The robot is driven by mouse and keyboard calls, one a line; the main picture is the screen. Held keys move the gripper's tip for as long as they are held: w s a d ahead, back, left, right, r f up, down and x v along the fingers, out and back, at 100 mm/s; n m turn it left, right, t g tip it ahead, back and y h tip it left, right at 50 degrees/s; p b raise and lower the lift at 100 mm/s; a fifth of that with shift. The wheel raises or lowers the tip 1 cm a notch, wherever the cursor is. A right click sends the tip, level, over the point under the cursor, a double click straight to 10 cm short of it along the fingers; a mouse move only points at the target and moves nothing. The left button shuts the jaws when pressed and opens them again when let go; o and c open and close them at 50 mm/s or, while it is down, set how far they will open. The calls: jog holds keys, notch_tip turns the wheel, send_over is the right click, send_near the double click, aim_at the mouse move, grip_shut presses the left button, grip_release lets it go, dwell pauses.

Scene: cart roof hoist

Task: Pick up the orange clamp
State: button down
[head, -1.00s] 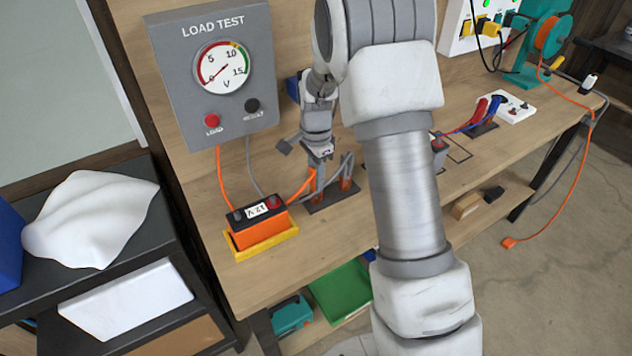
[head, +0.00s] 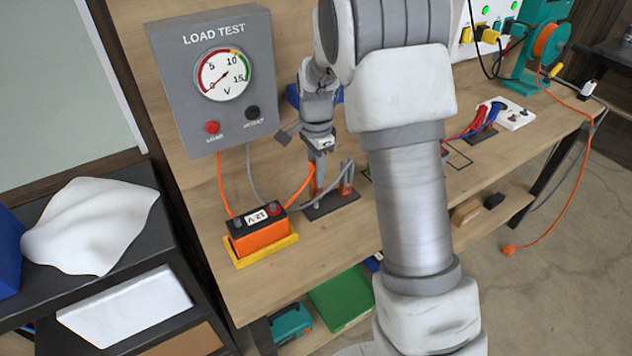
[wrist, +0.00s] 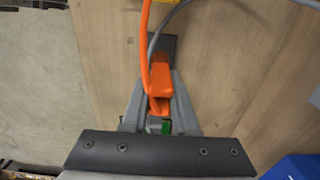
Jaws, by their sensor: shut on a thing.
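The orange clamp (wrist: 160,90) sits between the two fingers of my gripper (wrist: 160,122) in the wrist view, and the fingers are closed on it. An orange cable runs from it toward the top of that view. In the head view my gripper (head: 317,170) is over a dark base plate (head: 325,206) on the bench, and the clamp (head: 312,182) is mostly hidden behind the fingers. I cannot tell whether the clamp still touches the plate. A second orange-brown piece (head: 346,180) with a grey cable stands on the plate, just right of my gripper.
An orange 12 V battery (head: 262,236) sits in a yellow tray (head: 266,254) at the front left. The grey load test meter (head: 180,110) stands behind it, with orange and grey cables hanging down. A blue object (wrist: 292,168) is near the lower right in the wrist view.

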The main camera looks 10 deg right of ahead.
jog(key=s+d+r, duration=0.6)
jog(key=d+r, duration=0.1)
jog(key=d, duration=0.3)
dwell(0.6)
